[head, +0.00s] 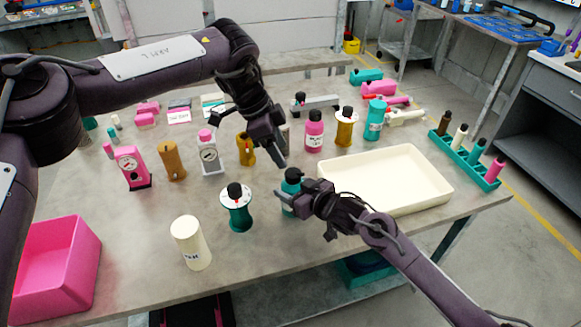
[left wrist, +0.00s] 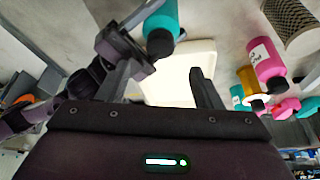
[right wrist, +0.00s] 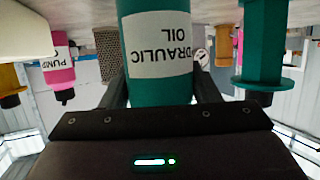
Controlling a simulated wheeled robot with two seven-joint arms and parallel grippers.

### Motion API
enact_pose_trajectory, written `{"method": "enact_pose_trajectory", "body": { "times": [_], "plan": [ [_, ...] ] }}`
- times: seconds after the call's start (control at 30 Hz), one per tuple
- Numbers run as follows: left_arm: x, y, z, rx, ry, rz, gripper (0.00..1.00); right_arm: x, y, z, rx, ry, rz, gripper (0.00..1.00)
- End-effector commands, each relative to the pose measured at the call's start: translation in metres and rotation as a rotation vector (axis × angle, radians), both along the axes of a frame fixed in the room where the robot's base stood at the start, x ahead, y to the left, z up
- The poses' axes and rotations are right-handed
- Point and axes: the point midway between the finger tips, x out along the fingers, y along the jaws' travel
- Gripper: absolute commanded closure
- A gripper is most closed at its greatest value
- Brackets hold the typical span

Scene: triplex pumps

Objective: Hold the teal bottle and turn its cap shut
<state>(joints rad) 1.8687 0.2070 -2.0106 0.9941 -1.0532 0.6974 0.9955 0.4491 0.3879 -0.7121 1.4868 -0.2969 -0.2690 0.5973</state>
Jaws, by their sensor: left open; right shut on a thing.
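The teal bottle (head: 289,189) stands upright near the left end of the cream tray, with a dark cap (head: 293,174) on top. Its label reads "HYDRAULIC OIL" in the right wrist view (right wrist: 160,50). My right gripper (head: 293,200) is shut on its body from the near right side. My left gripper (head: 280,158) is open and empty, just above and behind the cap. In the left wrist view the cap (left wrist: 160,43) shows off to one side of the fingers, apart from them. How tightly the cap sits cannot be told.
The cream tray (head: 440,190) lies right of the bottle. A teal pump (head: 236,212) and a cream cylinder (head: 191,243) stand to the left. Pink (head: 314,132) and other teal (head: 375,120) bottles stand behind. A teal rack (head: 465,164) is at the right edge, a pink bin (head: 60,265) at left.

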Motion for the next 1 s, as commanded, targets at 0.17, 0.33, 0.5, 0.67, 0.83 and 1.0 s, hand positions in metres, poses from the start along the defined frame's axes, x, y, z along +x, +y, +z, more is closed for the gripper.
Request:
{"method": "enact_pose_trajectory", "body": {
  "times": [0.17,0.33,0.5,0.67,0.83,1.0],
  "plan": [
    [0.0,-0.014,-0.035,0.001,0.002,-0.002,0.41,0.0,0.0,0.0,0.0,0.0,0.0,0.77],
    [0.001,-0.023,-0.056,0.0,0.001,-0.001,0.41,0.0,0.0,0.0,0.0,0.0,-0.001,0.77],
    [0.001,-0.027,-0.065,0.0,-0.001,-0.001,0.41,0.0,0.0,0.0,0.0,0.0,-0.001,0.77],
    [0.001,-0.027,-0.067,0.0,-0.001,-0.001,0.41,0.0,0.0,0.0,0.0,0.0,-0.001,0.77],
    [0.001,-0.027,-0.066,0.0,-0.001,-0.001,0.47,0.0,0.0,0.0,0.0,0.0,-0.001,0.77],
    [0.001,-0.027,-0.066,0.0,0.0,-0.001,0.69,0.0,0.0,0.0,0.0,0.0,-0.001,0.77]
  ]
}}
